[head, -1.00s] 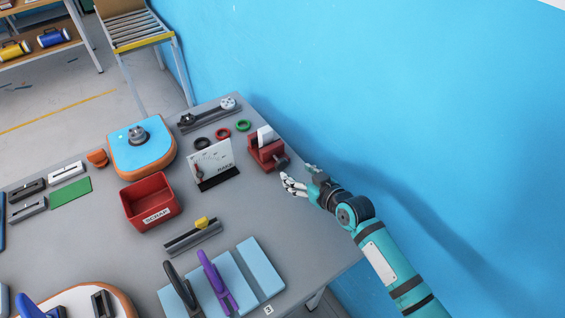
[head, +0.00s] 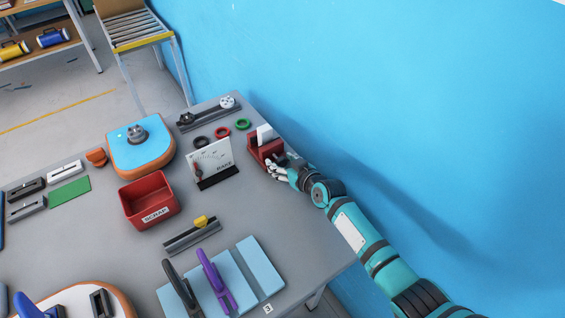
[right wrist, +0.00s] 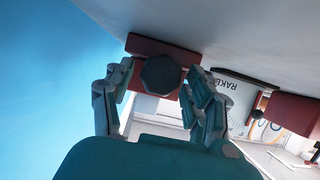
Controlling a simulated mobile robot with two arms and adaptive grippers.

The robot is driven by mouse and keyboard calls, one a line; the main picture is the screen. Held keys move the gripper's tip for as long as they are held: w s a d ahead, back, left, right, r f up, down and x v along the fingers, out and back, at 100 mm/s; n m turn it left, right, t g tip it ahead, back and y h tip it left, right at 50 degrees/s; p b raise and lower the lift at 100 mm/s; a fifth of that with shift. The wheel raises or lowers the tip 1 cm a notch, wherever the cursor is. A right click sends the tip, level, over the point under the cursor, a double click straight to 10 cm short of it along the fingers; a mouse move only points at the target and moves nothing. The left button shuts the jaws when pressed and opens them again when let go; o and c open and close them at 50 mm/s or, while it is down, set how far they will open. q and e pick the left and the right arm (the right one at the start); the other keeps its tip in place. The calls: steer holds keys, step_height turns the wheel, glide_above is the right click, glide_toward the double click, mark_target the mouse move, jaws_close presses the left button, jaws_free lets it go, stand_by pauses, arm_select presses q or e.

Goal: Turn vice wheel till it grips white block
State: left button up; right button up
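The red vice (head: 257,150) stands near the table's right edge, with the white block (head: 265,133) upright in its jaws. I cannot tell whether the jaws touch the block. The dark, many-sided vice wheel (right wrist: 160,75) faces my right wrist camera, in front of the red vice body (right wrist: 150,47). My right gripper (head: 276,165) is at the wheel in the head view. In the right wrist view its fingers (right wrist: 159,82) are spread on both sides of the wheel, with small gaps showing. My left gripper is not in view.
A white RAKE gauge board (head: 211,161) stands just left of the vice. Black, red (head: 222,132) and green rings lie behind it. A red scrap bin (head: 149,199) is farther left. The blue wall (head: 400,110) rises beyond the table's right edge.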

steer(key=c, duration=0.9)
steer(key=shift+f+b, duration=0.15)
steer(key=shift+b, duration=0.25)
steer(key=shift+m+y+b, duration=0.3)
steer(key=shift+m+b, duration=0.1)
steer(key=shift+b, duration=0.35)
steer(key=o, duration=1.1)
steer(key=shift+o, duration=0.2)
steer(key=shift+d, duration=0.1)
steer(key=v, duration=1.2)
steer(key=shift+w+r, duration=0.1)
steer(key=shift+r, duration=0.2)
